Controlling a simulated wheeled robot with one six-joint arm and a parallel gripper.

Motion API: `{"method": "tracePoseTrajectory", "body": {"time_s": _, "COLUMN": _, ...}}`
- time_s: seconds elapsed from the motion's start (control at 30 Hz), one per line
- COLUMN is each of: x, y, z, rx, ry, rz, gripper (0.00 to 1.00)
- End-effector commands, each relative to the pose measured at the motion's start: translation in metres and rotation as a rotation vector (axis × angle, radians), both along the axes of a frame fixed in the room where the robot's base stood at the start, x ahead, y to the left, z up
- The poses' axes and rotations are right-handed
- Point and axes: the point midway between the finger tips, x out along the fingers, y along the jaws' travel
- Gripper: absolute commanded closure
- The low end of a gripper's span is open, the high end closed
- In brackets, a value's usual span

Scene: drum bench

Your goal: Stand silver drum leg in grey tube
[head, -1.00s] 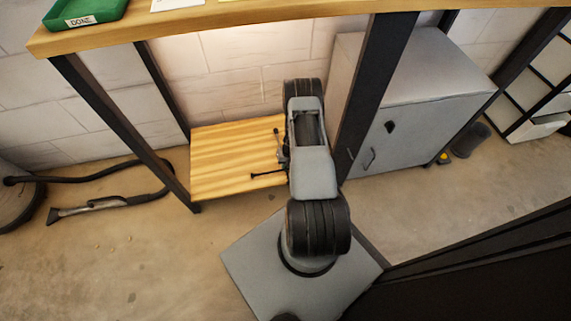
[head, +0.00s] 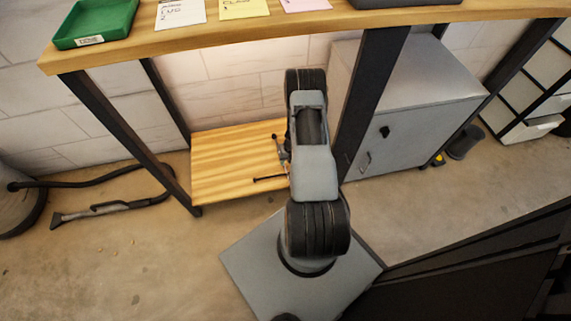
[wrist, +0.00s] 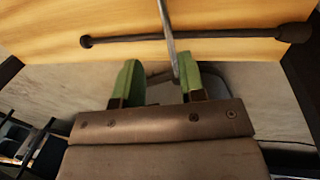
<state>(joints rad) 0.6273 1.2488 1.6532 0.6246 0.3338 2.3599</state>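My gripper (wrist: 160,78) shows in the wrist view with two green fingers apart. A thin silver-grey rod (wrist: 167,30) runs down from the top edge, and its lower end shows beside the right finger's inner side. I cannot tell whether they touch. A dark bar with knobbed ends (wrist: 190,37) lies across the wooden lower shelf beyond the fingertips. In the head view my arm hides the gripper; a dark rod (head: 270,177) and a small upright metal part (head: 279,145) show beside it on the shelf. I cannot tell which piece is the drum leg. No grey tube is clearly identifiable.
The lower shelf (head: 225,165) sits between dark bench legs (head: 120,135). The bench top (head: 330,28) overhangs it, with a green tray (head: 95,20) and paper notes. A grey cabinet (head: 415,110) stands right. A vacuum hose and nozzle (head: 110,207) lie on the floor left.

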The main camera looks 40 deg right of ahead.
Motion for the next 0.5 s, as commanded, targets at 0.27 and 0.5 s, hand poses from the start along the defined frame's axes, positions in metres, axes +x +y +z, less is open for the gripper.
{"method": "tracePoseTrajectory", "body": {"time_s": 0.27, "x": -0.003, "y": -0.009, "z": 0.048, "rx": 0.0, "ry": -0.002, "rz": -0.002, "gripper": 0.63}}
{"method": "tracePoseTrajectory", "body": {"time_s": 0.5, "x": -0.005, "y": -0.012, "z": 0.061, "rx": 0.0, "ry": -0.002, "rz": -0.003, "gripper": 0.63}}
